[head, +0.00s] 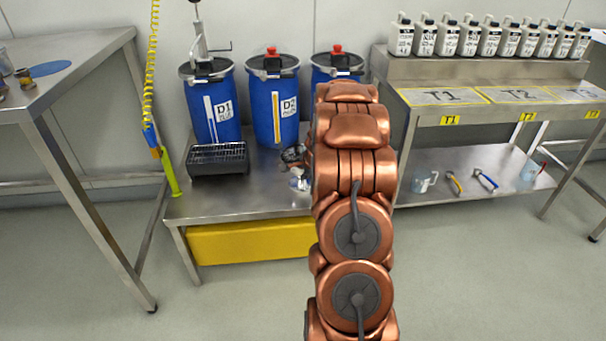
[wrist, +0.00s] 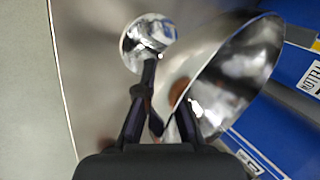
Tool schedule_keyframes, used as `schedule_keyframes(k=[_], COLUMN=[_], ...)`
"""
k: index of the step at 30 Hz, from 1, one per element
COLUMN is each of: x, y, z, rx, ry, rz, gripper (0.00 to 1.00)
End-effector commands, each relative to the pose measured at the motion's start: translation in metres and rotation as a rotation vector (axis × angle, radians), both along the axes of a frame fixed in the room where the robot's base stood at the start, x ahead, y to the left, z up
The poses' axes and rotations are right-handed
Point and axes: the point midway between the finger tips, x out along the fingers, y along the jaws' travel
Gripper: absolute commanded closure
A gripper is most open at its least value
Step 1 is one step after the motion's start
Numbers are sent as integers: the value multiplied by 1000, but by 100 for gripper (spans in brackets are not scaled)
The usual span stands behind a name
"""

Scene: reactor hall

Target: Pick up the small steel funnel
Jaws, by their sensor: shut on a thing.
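The small steel funnel (wrist: 238,78) is a shiny, flared cone at the right of the wrist view, tilted with its wide mouth to the right. My gripper (wrist: 160,112) is shut on its wall at the near left edge. The left finger shows; the right one is partly covered by the funnel. The spout is not clear.
Another shiny round piece (wrist: 150,42) lies just beyond the left finger; its kind is unclear. Blue drums (head: 275,105) stand behind on the low steel table (head: 230,205), with a black rack (head: 217,160) at left. A bottle shelf (head: 470,72) stands at right.

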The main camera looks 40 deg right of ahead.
Motion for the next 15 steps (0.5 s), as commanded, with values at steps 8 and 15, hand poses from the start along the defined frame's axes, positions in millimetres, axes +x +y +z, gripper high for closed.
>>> schedule_keyframes(k=[8,15], x=[0,-10], y=[-1,4], z=[24,37], rx=[-3,0], ry=[-2,0], rz=[0,-2], gripper=[100,100])
